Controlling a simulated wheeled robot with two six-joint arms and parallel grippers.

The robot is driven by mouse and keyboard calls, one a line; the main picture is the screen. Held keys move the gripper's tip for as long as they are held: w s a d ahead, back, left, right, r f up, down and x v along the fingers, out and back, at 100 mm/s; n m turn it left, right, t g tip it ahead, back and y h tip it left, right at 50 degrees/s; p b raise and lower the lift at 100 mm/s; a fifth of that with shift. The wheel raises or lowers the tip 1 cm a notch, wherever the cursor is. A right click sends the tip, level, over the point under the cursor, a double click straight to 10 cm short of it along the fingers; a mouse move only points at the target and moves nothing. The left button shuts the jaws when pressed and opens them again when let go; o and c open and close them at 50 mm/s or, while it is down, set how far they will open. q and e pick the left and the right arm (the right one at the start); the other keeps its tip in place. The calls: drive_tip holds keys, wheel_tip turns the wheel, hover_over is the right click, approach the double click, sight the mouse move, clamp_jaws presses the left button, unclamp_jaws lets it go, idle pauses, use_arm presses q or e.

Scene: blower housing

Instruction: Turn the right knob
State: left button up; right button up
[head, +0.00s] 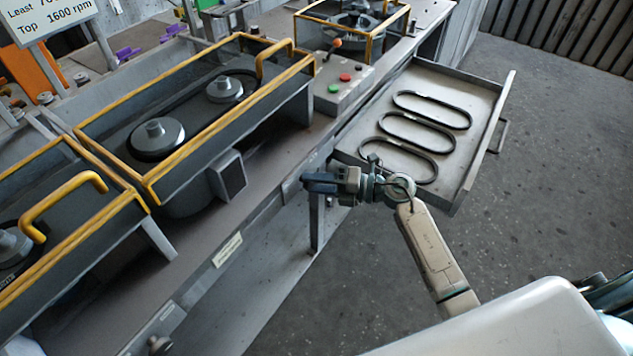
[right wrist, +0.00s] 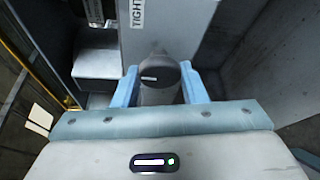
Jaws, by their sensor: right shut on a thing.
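In the right wrist view a dark round knob (right wrist: 158,78) with a short white mark pointing left sits on a grey cylindrical stem. The two light blue fingers of my right gripper (right wrist: 158,90) stand on either side of it and are shut on it. In the head view my right gripper (head: 312,183) is at the front face of the bench, and the knob it holds is hidden there. Another knob (head: 158,345) shows on the bench front at the lower left. My left gripper is not in view.
A label (right wrist: 137,13) starting "TIGHT" is above the held knob. An open drawer (head: 490,92) with several black belts juts out beside my right gripper. Yellow-edged guards (head: 205,135) cover pulleys on the bench. A control box (head: 342,84) has red and green buttons.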

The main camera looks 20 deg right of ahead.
drive_tip(key=o, duration=1)
drive_tip(key=shift+c, duration=0.2)
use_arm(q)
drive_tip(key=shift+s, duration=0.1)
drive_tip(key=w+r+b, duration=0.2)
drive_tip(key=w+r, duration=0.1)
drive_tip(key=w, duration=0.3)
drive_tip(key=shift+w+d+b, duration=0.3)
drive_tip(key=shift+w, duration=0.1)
use_arm(e)
drive_tip(key=v, duration=1)
drive_tip(key=shift+s+d, duration=0.25)
drive_tip(key=shift+d, duration=0.1)
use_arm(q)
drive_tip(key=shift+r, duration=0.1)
